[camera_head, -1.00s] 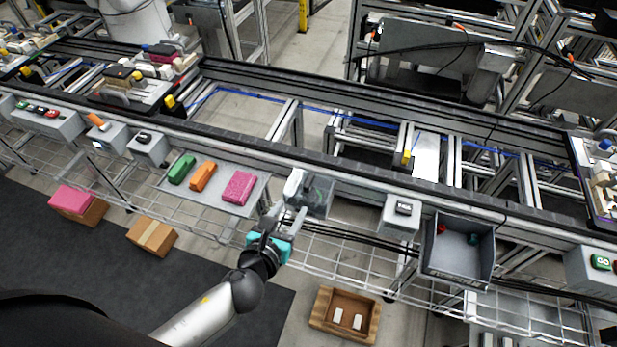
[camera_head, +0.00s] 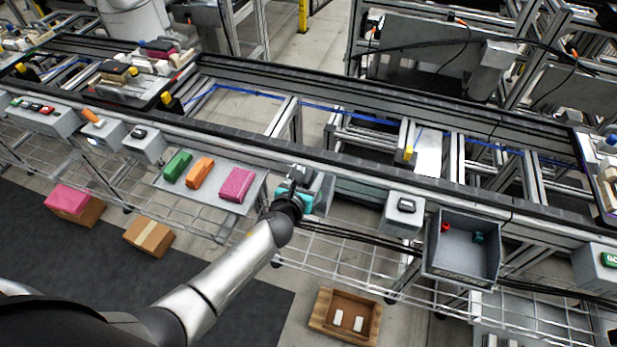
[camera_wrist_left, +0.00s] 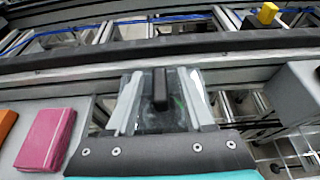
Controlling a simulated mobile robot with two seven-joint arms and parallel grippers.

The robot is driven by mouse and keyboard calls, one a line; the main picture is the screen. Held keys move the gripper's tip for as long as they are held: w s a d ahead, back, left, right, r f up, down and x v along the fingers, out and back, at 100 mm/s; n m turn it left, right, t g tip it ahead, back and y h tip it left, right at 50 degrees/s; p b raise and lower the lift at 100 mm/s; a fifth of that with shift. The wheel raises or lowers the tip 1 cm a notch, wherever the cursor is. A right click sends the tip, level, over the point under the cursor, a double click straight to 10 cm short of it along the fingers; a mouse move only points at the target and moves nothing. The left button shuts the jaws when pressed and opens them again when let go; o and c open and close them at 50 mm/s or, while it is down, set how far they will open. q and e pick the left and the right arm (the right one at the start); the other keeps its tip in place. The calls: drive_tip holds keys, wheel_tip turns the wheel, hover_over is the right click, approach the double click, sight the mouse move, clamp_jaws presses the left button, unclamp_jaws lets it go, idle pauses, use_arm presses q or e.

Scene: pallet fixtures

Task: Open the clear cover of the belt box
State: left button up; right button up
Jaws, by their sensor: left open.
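The belt box (camera_head: 323,192) is a small grey box on the near side of the conveyor, partly hidden behind my left gripper (camera_head: 297,182). In the left wrist view its clear cover (camera_wrist_left: 150,117) lies straight ahead, with a dark upright handle (camera_wrist_left: 160,88) on it. The cover looks closed. My left gripper (camera_wrist_left: 160,80) is open, with its two pale fingers on either side of the handle. A gap shows between the handle and each finger. My right gripper is not in view.
A grey tray (camera_head: 215,208) beside the box holds a green, an orange and a pink block (camera_head: 237,184). A small grey button box (camera_head: 403,212) and a grey bin (camera_head: 461,246) stand to the right. The conveyor rail runs behind.

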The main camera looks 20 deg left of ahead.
use_arm(q)
drive_tip(key=shift+w, duration=0.2)
clamp_jaws()
idle(0.4)
idle(1.0)
